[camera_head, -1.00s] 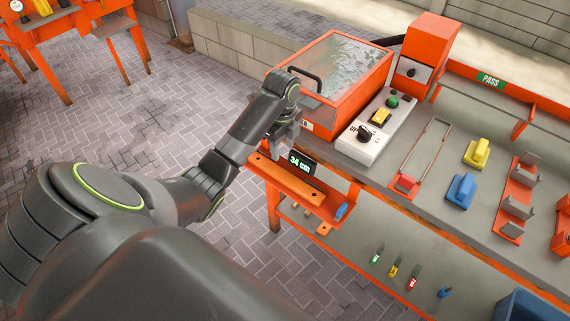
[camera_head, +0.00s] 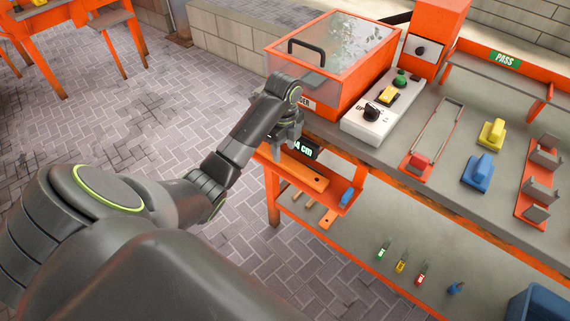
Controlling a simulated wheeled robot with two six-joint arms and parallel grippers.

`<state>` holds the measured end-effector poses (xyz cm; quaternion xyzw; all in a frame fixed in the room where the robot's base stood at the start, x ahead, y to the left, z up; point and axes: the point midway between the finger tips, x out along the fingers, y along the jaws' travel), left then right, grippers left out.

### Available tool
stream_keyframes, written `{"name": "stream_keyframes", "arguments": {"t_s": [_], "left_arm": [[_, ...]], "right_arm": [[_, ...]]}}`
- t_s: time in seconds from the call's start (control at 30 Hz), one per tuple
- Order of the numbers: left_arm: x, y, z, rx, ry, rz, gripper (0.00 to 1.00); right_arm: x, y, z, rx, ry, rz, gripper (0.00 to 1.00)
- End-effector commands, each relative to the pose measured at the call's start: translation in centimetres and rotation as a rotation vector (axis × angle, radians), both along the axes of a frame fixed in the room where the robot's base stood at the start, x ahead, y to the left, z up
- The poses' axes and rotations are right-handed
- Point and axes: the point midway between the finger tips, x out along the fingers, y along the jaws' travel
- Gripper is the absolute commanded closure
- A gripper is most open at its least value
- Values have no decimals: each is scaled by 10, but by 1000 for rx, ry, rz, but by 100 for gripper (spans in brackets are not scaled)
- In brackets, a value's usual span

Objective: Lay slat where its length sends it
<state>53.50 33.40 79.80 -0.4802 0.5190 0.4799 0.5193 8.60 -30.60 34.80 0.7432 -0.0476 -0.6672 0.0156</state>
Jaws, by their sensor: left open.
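An orange slat (camera_head: 303,172) with dark holes lies in an orange tray (camera_head: 345,200) at the front left of the workbench. A small black display (camera_head: 305,150) behind the slat reads "4 cm", its left part hidden by my gripper. My left gripper (camera_head: 287,138) is open, above the tray's back left end, apart from the slat as far as I can tell. Its fingertips are partly hidden and small. My right gripper is not in view.
An orange box with a clear lid (camera_head: 335,55) stands behind the tray. A white control panel (camera_head: 382,112), a red-handled frame (camera_head: 418,165), yellow (camera_head: 491,134) and blue (camera_head: 477,173) blocks and an orange rack (camera_head: 540,182) fill the bench. Coloured tags (camera_head: 402,263) lie on the lower shelf.

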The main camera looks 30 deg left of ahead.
Motion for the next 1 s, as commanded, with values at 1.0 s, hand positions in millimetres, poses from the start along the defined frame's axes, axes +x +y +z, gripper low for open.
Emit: {"name": "stream_keyframes", "arguments": {"t_s": [1.0], "left_arm": [[2, -2, -38, 0, -1, 0, 92]], "right_arm": [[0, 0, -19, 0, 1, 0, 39]]}}
